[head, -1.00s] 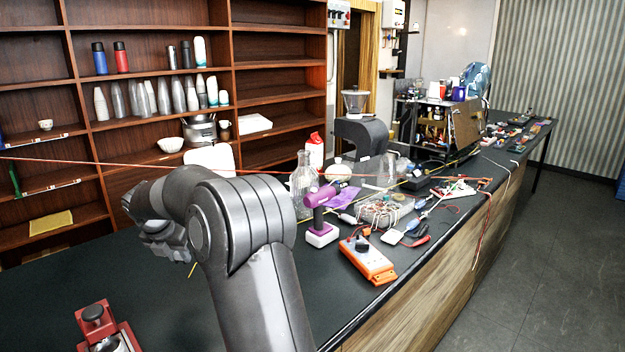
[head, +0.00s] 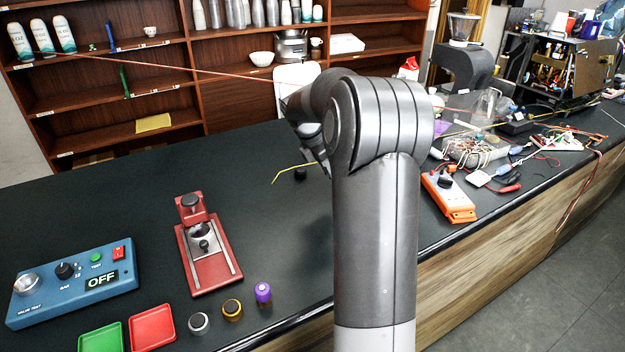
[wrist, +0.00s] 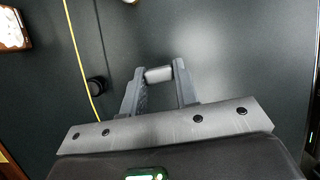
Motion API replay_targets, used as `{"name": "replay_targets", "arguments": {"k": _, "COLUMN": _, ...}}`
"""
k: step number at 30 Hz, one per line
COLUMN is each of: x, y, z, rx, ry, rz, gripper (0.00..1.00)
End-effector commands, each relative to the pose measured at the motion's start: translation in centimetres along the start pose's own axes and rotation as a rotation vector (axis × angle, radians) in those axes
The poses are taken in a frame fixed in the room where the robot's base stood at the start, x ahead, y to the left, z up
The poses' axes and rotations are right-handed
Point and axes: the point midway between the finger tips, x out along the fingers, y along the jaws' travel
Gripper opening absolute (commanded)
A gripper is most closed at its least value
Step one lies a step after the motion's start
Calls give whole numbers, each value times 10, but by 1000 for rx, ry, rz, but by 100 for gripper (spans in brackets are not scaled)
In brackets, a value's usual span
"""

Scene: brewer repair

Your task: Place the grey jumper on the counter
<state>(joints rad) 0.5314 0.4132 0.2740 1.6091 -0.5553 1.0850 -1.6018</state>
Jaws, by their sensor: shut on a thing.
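In the wrist view my gripper (wrist: 160,82) is shut on the grey jumper (wrist: 158,74), a small grey block held between the fingertips. The dark counter (wrist: 235,60) lies beneath; I cannot tell the height of the jumper above it. In the head view the black counter (head: 110,220) runs across the picture. My arm there hides the fingertips and the jumper.
A yellow wire (wrist: 76,50) and a small black round piece (wrist: 96,85) are left of my gripper. A red stand (head: 208,245), a blue valve tester (head: 75,285) reading OFF, and green (head: 102,340) and red (head: 152,327) trays occupy the counter's near left. Bare counter lies between.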

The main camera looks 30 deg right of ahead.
Motion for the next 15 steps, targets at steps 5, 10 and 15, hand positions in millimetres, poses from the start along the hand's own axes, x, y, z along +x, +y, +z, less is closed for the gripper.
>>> {"name": "replay_targets", "arguments": {"k": 5, "x": 14, "y": 32, "z": -37, "rx": -5, "ry": 1, "rz": 0, "gripper": 7}}
{"name": "replay_targets", "arguments": {"k": 10, "x": 22, "y": 54, "z": -61, "rx": -3, "ry": 1, "rz": 0, "gripper": 7}}
{"name": "replay_targets", "arguments": {"k": 15, "x": 25, "y": 61, "z": -69, "rx": -1, "ry": -1, "rz": 0, "gripper": 7}}
